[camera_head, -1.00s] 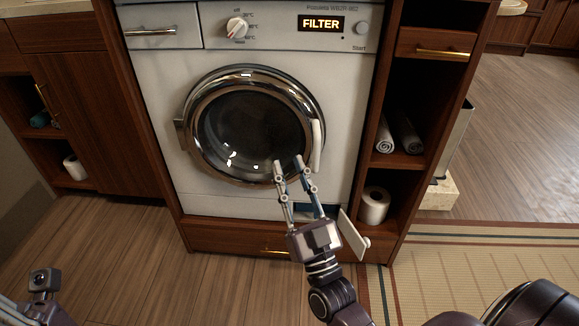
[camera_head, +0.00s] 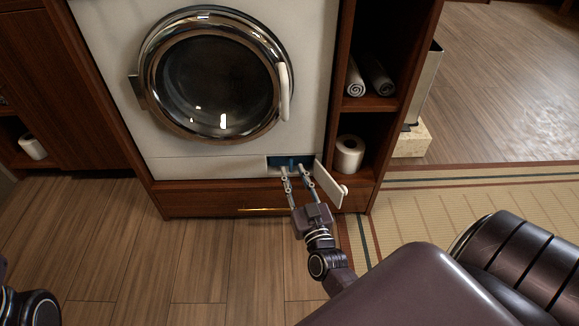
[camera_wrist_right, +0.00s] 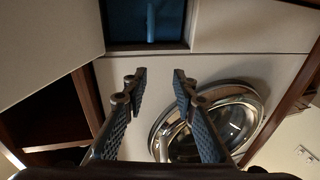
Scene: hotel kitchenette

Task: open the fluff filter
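The washing machine (camera_head: 110,80) has a small filter compartment (camera_head: 274,163) at its lower right. Its white flap (camera_head: 328,185) hangs open to the right. Inside the dark blue compartment, a lighter blue upright handle, the fluff filter (camera_wrist_right: 151,21), shows in the right wrist view. My right gripper (camera_head: 294,171) is in front of the compartment with its fingertips close to the opening. In the right wrist view my right gripper (camera_wrist_right: 158,78) is open and empty, its fingers short of the handle. My left gripper is not in view; only a dark part of my arm shows at the lower left.
The round glass door (camera_head: 215,80) is shut above the compartment. A wooden drawer front (camera_head: 220,200) lies below. A toilet roll (camera_head: 348,154) and rolled towels (camera_head: 366,76) sit in the shelf at right. The floor in front is mostly clear.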

